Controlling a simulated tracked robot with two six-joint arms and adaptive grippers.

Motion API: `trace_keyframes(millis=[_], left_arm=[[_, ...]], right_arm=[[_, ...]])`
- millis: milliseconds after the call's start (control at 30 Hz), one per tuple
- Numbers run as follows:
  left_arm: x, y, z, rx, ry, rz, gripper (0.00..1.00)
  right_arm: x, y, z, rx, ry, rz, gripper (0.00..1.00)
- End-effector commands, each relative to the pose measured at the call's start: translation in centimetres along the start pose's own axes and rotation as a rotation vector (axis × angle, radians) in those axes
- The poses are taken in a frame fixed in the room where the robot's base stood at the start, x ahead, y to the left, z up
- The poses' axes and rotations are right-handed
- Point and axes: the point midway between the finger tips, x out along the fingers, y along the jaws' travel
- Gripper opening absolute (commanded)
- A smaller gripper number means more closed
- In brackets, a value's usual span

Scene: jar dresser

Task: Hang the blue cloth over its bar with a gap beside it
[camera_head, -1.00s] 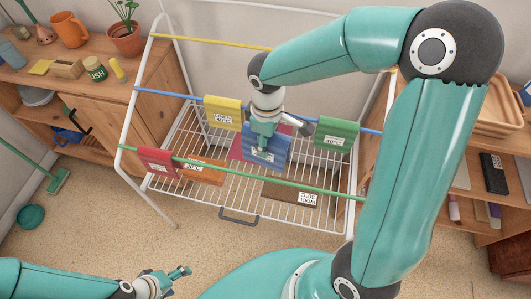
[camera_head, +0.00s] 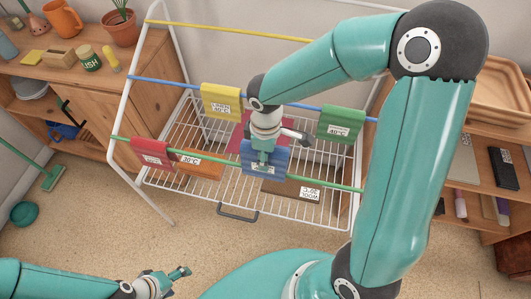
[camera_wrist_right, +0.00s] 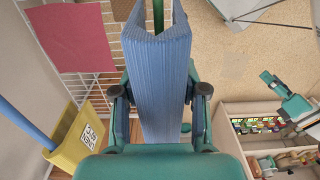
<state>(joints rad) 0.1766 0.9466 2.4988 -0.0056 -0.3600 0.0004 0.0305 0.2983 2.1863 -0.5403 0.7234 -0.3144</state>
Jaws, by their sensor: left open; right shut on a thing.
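The blue cloth (camera_head: 264,162) is folded, with a white label, and is at the green bar (camera_head: 325,184), to the right of the red cloth (camera_head: 151,153) with a clear stretch of bar between them. My right gripper (camera_head: 263,147) is shut on it from above. In the right wrist view the blue cloth (camera_wrist_right: 158,85) sits between both fingers, and the green bar (camera_wrist_right: 158,12) runs in line with it, seemingly between its flaps. I cannot tell whether its weight rests on the bar. My left gripper (camera_head: 180,272) is open and empty, low at the front.
A yellow cloth (camera_head: 221,98) and a green cloth (camera_head: 341,121) hang on the blue bar (camera_head: 165,83) behind. The yellow bar (camera_head: 210,29) at the back is bare where visible. A dark red cloth (camera_head: 242,130), orange piece (camera_head: 199,167) and brown piece (camera_head: 285,188) lie lower.

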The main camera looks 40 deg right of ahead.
Motion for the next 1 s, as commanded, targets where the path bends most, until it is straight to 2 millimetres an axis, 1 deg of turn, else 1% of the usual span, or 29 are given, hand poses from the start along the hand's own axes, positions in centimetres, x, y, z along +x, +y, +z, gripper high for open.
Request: trace_keyframes(millis=[33,700,900,1000], left_arm=[[0.9,-0.3,0.0,0.0,0.0,0.0,0.7],[6.6,-2.4,0.0,0.0,0.0,0.0,0.7],[8.0,-2.9,-0.1,0.0,0.0,0.0,0.7],[8.4,-3.0,-0.1,0.0,0.0,0.0,0.7]], right_arm=[[1.0,0.0,0.0,0.0,0.0,0.0,0.22],[7.7,0.0,0.0,-0.001,-0.001,0.0,0.22],[9.4,0.0,0.0,-0.001,-0.001,0.0,0.22],[9.8,0.0,-0.1,-0.001,0.0,0.001,0.22]])
